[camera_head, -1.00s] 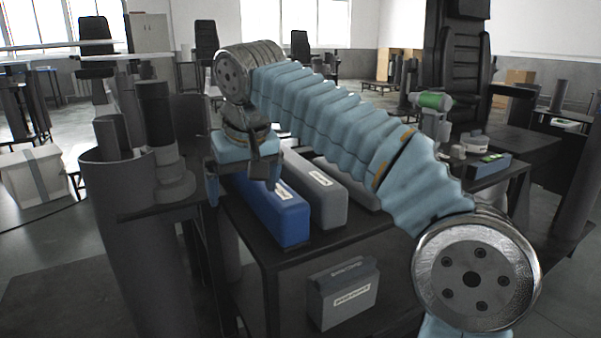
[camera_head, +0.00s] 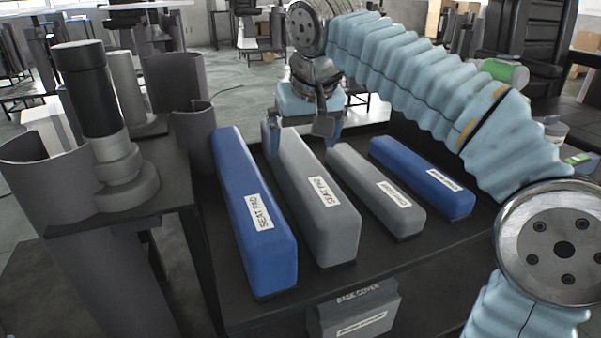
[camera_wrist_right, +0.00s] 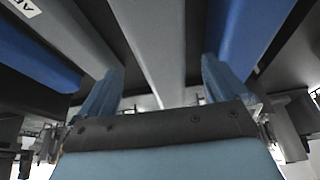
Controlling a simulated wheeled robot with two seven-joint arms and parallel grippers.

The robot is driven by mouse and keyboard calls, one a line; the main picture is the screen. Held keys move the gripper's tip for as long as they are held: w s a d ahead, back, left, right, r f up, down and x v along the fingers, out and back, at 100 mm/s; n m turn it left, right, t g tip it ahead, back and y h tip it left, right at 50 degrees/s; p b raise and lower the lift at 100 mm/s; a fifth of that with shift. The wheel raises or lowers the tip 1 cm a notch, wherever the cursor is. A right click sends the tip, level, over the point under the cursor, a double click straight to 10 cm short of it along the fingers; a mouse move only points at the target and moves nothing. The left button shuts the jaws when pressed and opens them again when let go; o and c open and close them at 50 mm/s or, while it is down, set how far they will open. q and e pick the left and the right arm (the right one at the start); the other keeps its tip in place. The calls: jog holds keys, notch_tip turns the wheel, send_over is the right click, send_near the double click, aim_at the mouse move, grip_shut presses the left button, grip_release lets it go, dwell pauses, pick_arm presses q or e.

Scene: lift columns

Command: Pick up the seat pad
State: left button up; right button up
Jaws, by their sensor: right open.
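A blue pad labelled SEAT PAD (camera_head: 250,225) lies lengthwise on the dark table. To its right lies a grey pad also labelled SEAT PAD (camera_head: 318,205). My right gripper (camera_head: 302,140) points down at the grey seat pad's far end, open, with its fingers spread across the pad's width. In the right wrist view, the grey seat pad (camera_wrist_right: 150,45) runs between the two blue fingers (camera_wrist_right: 160,90), and nothing is gripped. The blue seat pad (camera_wrist_right: 250,35) lies beside one finger. I cannot tell how low the fingertips reach. My left gripper is out of view.
A second grey pad (camera_head: 378,190) and a shorter blue pad (camera_head: 420,178) lie right of the seat pads. A grey base cover box (camera_head: 360,312) sits below the tabletop. Dark cylinders (camera_head: 95,95) stand on a side stand at left.

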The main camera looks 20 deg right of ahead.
aim_at(298, 154)
jog(key=x, duration=0.8)
jog(key=shift+w+a+r, duration=0.1)
jog(key=c, duration=1.5)
jog(key=shift+r, duration=0.15)
